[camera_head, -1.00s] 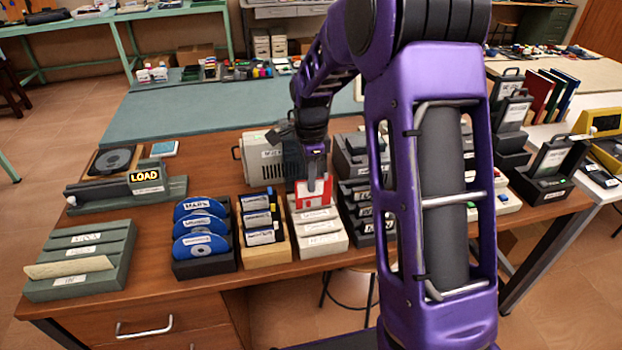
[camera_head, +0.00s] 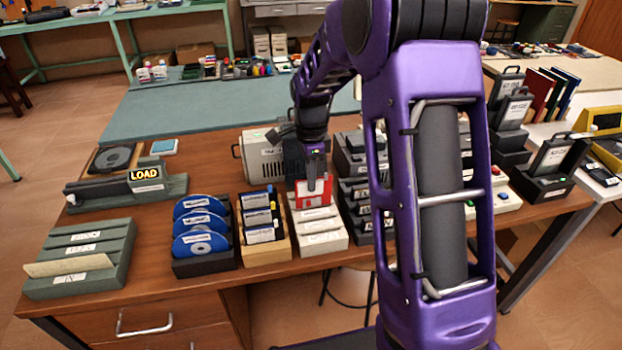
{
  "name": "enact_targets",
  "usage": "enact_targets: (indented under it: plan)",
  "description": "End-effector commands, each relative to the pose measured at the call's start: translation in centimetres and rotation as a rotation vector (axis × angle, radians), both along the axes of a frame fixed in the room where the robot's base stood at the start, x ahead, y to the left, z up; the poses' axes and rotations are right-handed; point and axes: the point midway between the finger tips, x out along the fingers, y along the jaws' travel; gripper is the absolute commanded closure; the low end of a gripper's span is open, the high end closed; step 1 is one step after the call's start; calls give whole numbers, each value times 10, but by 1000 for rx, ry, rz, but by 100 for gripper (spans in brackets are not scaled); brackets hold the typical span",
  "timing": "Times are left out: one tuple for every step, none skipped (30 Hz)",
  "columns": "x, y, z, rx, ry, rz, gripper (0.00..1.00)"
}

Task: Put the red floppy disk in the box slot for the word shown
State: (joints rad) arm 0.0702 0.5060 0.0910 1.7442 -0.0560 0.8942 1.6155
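The red floppy disk (camera_head: 301,194) stands upright at the rear of the white slotted box (camera_head: 322,241). Labelled slots step down in front of it. My gripper (camera_head: 315,187) points down at the disk's top edge, with a finger in front of its face. Its fingers look close around the disk, but the far finger is hidden. A sign reading "LOAD" (camera_head: 145,174) stands on a dark green device (camera_head: 155,193) at the left. The writing on the white box's labels is too small to read.
A box of black disks (camera_head: 266,252) and a box of blue discs (camera_head: 204,267) stand left of the white box. Dark slotted boxes (camera_head: 355,222) are close on its right, partly behind my arm. A green slotted box (camera_head: 75,284) stands front left.

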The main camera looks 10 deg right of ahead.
Motion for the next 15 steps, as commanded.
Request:
enact_targets:
  plan:
    - [0,0,0,0,0,0,100]
    - [0,0,0,0,0,0,100]
    - [0,0,0,0,0,0,100]
    - [0,0,0,0,0,0,100]
    - [0,0,0,0,0,0,100]
    - [0,0,-1,0,0,0,100]
    - [0,0,-2,0,0,0,100]
    - [0,0,-3,0,0,0,100]
    - [0,0,-4,0,0,0,100]
    - [0,0,-5,0,0,0,100]
    - [0,0,-7,0,0,0,100]
    - [0,0,-9,0,0,0,100]
    - [0,0,-10,0,0,0,100]
    - [0,0,-12,0,0,0,100]
    - [0,0,-13,0,0,0,100]
